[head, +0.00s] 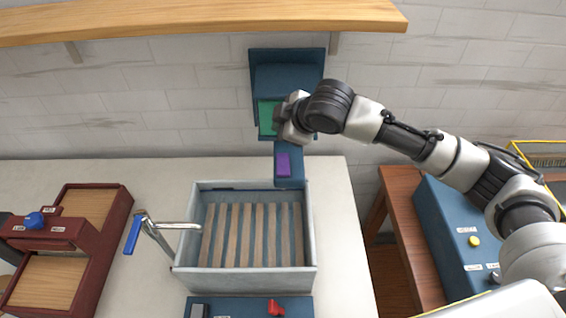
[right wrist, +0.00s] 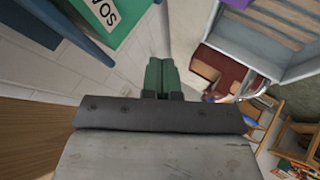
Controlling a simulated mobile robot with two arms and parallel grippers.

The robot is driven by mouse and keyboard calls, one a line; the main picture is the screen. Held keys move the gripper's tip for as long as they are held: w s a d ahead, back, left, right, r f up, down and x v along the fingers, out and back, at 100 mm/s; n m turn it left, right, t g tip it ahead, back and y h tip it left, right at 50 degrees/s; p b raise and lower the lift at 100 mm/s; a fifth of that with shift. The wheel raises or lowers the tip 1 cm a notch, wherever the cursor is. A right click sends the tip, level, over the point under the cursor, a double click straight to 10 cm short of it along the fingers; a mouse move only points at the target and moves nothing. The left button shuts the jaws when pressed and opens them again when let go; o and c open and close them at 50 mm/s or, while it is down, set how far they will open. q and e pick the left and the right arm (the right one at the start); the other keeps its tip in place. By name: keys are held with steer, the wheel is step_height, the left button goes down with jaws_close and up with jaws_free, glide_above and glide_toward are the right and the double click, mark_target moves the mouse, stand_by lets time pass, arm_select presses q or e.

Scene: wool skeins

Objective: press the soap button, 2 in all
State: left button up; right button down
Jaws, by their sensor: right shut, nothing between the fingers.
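The dark blue dispenser (head: 288,75) hangs on the tiled wall under the shelf. Its green plate (head: 265,118) faces out, partly hidden by my right gripper. My left gripper is not in view.
A purple block (head: 283,165) sits on a blue part below the dispenser. A grey basin (head: 310,230) with wooden slats and a blue-handled tap (head: 150,230) stand below. A red-brown box unit (head: 95,245) is at left, a blue box (head: 440,240) at right. A wooden shelf (head: 200,20) runs overhead.

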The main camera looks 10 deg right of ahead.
steer(key=b, duration=0.8)
glide_above(282, 165)
step_height(282, 165, down, 7)
steer(key=shift+r, duration=0.1)
steer(key=shift+f+p, duration=0.25)
steer(key=shift+p, duration=0.1)
steer(key=shift+f, duration=0.6)
stand_by(0.5)
steer(key=shift+f, duration=0.1)
steer(key=shift+f, duration=0.25)
